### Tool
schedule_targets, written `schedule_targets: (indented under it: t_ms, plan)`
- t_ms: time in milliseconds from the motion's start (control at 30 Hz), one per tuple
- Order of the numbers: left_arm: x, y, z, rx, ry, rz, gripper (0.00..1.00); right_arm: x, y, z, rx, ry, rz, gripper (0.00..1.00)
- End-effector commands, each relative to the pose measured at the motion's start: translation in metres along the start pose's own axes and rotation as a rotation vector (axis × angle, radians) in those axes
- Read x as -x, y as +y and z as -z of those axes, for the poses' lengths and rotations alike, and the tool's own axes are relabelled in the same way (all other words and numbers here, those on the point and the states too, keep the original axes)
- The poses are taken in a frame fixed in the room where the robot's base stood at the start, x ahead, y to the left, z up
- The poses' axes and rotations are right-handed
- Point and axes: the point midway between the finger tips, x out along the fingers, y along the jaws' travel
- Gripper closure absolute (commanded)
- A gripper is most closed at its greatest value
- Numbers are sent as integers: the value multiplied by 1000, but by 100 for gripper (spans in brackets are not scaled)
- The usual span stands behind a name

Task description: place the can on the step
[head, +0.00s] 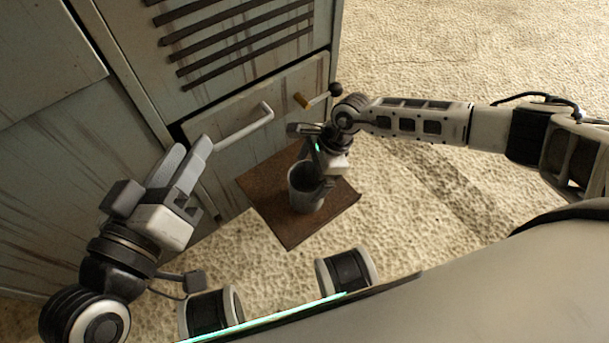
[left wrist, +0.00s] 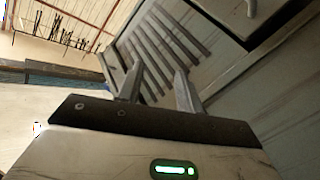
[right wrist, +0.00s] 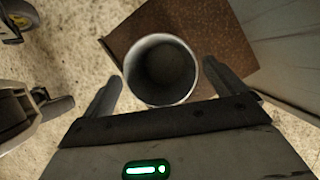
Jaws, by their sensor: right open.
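The can (head: 303,188) is a grey, open-topped cylinder. It appears to stand upright on the step (head: 284,226), a rust-brown plate at the foot of the cabinet. My right gripper (head: 318,182) is at the can, its fingers open. In the right wrist view the can (right wrist: 160,72) lies between the two fingers, with a narrow gap showing on each side; the step (right wrist: 228,38) is below it. The can's base is partly hidden. My left gripper (head: 190,152) is open and empty in front of the cabinet; its spread fingers also show in the left wrist view (left wrist: 157,80).
The grey cabinet (head: 110,30) with dark slats stands behind the step. Open pebbled floor (head: 440,60) lies to the right.

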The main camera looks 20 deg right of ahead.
Motion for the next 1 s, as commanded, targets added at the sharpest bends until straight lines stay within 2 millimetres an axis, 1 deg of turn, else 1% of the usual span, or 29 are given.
schedule_targets:
  t_ms: [33, 100, 200, 333, 500, 1000]
  plan:
    - [1, 1, 2, -9, -20, 12, 64, 18, -1, -1, 0, 1, 2, 4]
    - [2, -1, 0, -32, -38, 28, 64, 32, -1, -1, 0, 1, 3, 4]
    - [2, -4, -1, -62, -56, 46, 64, 50, 0, -1, 0, 0, 1, 4]
    - [3, -6, -4, -88, -73, 61, 64, 66, 0, -1, 1, 0, 1, 4]
    - [3, -8, -5, -105, -81, 70, 64, 74, 0, 0, 0, 0, 0, 4]
    - [3, -8, -6, -106, -81, 70, 64, 74, 0, 0, 0, 0, 0, 4]
